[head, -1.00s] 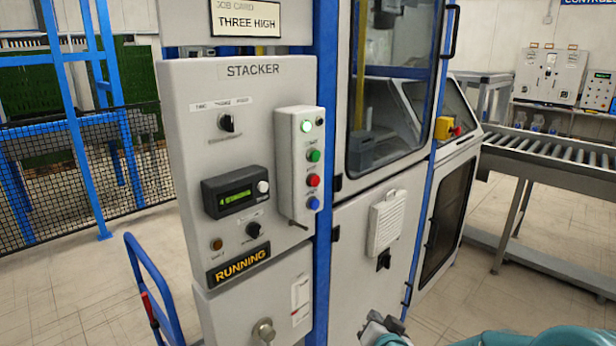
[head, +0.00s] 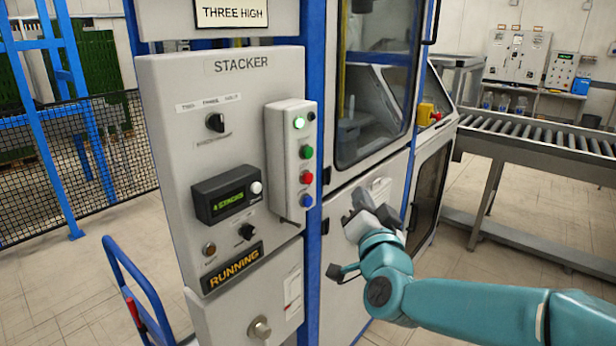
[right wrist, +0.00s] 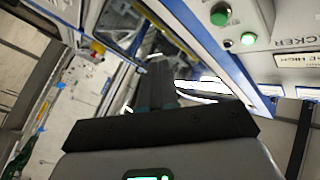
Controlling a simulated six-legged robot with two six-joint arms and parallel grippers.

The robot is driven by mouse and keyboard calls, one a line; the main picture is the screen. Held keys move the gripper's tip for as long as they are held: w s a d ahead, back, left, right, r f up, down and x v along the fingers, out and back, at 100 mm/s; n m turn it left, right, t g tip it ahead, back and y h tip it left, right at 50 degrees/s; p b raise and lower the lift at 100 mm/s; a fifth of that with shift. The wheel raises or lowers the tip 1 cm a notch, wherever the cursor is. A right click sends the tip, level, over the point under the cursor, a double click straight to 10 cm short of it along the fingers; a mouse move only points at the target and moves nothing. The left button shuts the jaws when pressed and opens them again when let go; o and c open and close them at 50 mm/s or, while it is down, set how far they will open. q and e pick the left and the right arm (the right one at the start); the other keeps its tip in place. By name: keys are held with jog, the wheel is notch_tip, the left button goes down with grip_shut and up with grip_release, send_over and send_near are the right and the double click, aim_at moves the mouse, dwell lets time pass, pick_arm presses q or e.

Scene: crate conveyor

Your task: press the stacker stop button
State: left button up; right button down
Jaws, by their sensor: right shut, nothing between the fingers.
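The grey stacker panel (head: 165,110) has a pale button box (head: 280,140) on its right side. On the box's narrow face are a lit lamp (head: 299,123), a green button (head: 306,152), a red button (head: 307,177) and a blue button (head: 306,201). My right gripper (head: 358,210) is shut and empty, right of the box and apart from it, in front of the cabinet door. In the right wrist view its fingers (right wrist: 158,85) point up the picture; the green button (right wrist: 220,14) and lit lamp (right wrist: 248,39) show at upper right. The red button cannot be made out there. My left gripper is not in view.
A RUNNING sign (head: 233,268) and a small display (head: 228,195) are on the panel. A blue-framed cabinet with a window (head: 372,110) stands right of the box. A roller conveyor (head: 540,135) is at right, a blue hand-truck frame (head: 140,280) at lower left.

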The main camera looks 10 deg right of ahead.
aim_at(309, 179)
jog(key=shift+w+f, duration=0.1)
jog(key=shift+w, duration=0.1)
jog(key=w+a+p, duration=0.4)
jog(key=w+a, duration=0.1)
jog(key=w, duration=0.1)
jog(key=shift+w+a, duration=0.2)
jog(key=shift+w, duration=0.2)
dwell(2.0)
jog(key=shift+w+a, duration=0.25)
jog(key=shift+w, duration=0.1)
